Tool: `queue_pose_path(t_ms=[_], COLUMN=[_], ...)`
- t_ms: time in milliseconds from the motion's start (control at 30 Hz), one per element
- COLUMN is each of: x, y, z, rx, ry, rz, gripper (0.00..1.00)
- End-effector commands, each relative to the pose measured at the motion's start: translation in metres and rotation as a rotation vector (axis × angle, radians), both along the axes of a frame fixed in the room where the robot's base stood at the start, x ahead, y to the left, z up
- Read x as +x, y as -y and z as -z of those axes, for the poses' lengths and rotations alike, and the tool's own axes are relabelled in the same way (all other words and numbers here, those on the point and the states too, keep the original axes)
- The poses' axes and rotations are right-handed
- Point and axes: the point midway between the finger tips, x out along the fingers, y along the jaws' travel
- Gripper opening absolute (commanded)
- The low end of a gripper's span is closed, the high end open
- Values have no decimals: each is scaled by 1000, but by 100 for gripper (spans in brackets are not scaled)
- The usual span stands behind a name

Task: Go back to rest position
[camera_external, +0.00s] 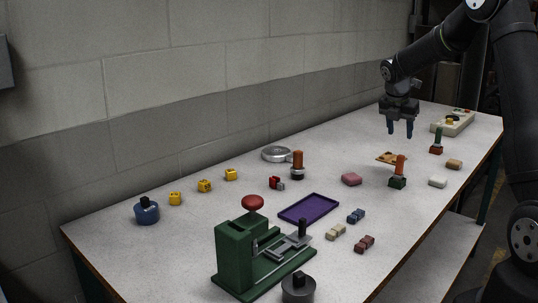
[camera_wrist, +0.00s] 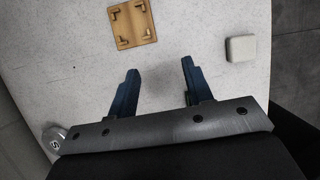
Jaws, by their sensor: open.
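My gripper (camera_external: 400,129) hangs over the far part of the table, pointing down, in the external view. Its two blue fingers are apart with nothing between them. In the wrist view, my gripper (camera_wrist: 158,80) is also open and empty above bare white table. A wooden plate with dark corner brackets (camera_wrist: 132,24) lies ahead of the fingers there. It also shows in the external view as a small tan plate (camera_external: 391,158), below the gripper and apart from it.
The green hat press (camera_external: 237,255) with a red knob stands at the front. A purple tray (camera_external: 308,208), a pink block (camera_external: 351,179), a white block (camera_external: 438,182), an orange-handled stamp (camera_external: 398,170) and a beige box (camera_external: 455,124) stand around. A wall runs behind the table.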

Motion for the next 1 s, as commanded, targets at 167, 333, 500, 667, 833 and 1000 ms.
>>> queue_pose_path(t_ms=[167,333,500,667,833,1000], x=[3,7,9,9,9,4], y=[-6,-19,-23,-23,-21,-8], z=[11,19,21,21,20,12], rx=[-1,-1,-1,-1,-1,0], ry=[1,2,3,3,3,4], rz=[31,32,33,33,33,35], gripper=[46,46,46,46,46,46])
